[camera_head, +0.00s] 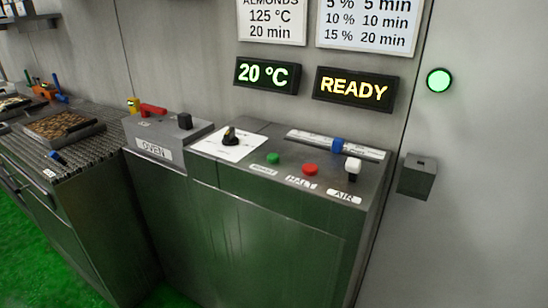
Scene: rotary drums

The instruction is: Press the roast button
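A green button (273,158) sits on the sloped top of the grey control cabinet (270,225). A small label (264,170) lies in front of it, and its text is too small to read surely. A red button (310,169) is just to its right, with a label that seems to read HALT (301,183). Which button is the roast button I cannot read for certain. Neither of my grippers shows in the head view.
A black knob (229,137), a blue slider (337,145) and a white-topped AIR lever (352,168) share the panel. An OVEN box (168,137) stands left. Displays read 20 °C (266,75) and READY (352,90). A green lamp (439,80) is lit on the wall.

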